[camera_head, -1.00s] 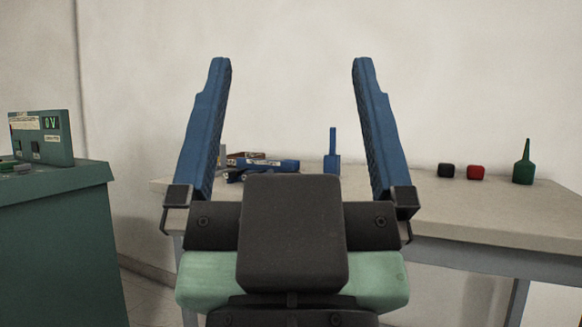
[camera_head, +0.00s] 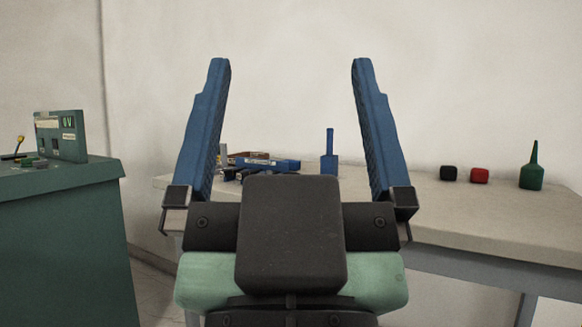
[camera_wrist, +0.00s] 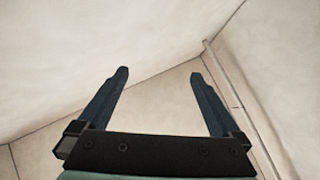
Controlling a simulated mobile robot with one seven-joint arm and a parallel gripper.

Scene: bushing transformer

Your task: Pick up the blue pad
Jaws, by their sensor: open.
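My gripper (camera_head: 290,130) is open and empty, its two blue fingers pointing up and forward in the head view. In the wrist view my gripper (camera_wrist: 160,100) is also open, with only bare walls between and beyond the fingers. No blue pad can be made out for certain. Between the fingers, beyond them on the workbench (camera_head: 465,215), stands a blue bottle-like thing with a thin neck (camera_head: 329,160). Left of it lies a pile with blue pieces (camera_head: 265,165), partly hidden by the left finger. The gripper is apart from all of these.
A black block (camera_head: 448,173), a red block (camera_head: 479,176) and a green bottle (camera_head: 532,170) stand at the bench's right. A green cabinet (camera_head: 65,230) with a small display unit (camera_head: 62,137) stands at the left. A wall lies behind the bench.

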